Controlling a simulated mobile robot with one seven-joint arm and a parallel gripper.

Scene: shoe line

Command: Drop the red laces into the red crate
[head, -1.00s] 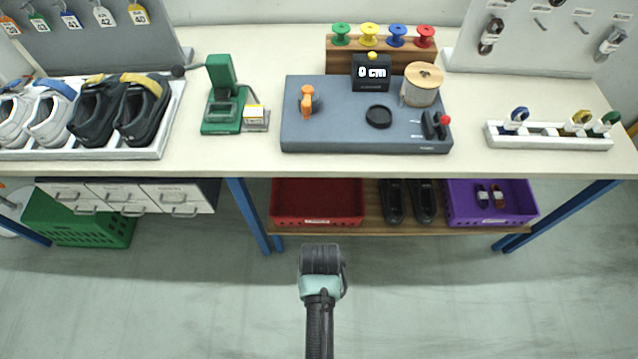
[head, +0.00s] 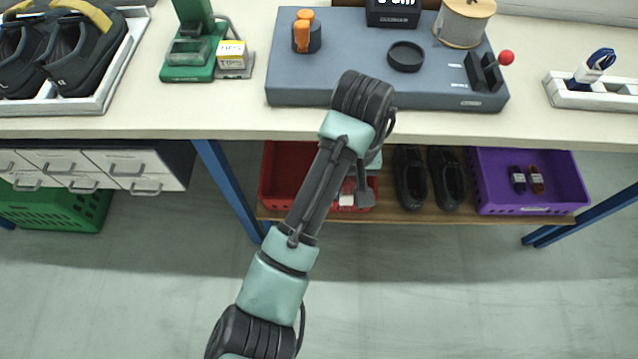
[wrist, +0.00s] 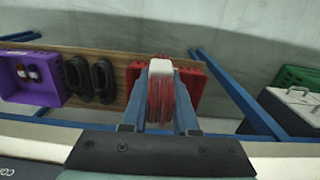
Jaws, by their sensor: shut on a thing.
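My gripper (head: 362,188) is shut on the red laces (wrist: 160,108), a bundle with a white band. In the wrist view the laces sit between the two blue fingers. In the head view the laces (head: 347,188) show partly beside my arm, in front of the right part of the red crate. The red crate (head: 281,172) stands on the low shelf under the bench, partly covered by my arm. It also shows behind the laces in the wrist view (wrist: 195,87). The height of the laces over the crate is hard to tell.
A pair of black shoes (head: 446,178) and a purple crate (head: 525,207) with small bundles stand right of the red crate on the wooden shelf (head: 400,216). The bench edge (head: 450,128) overhangs them. A blue leg (head: 225,185) is to the left.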

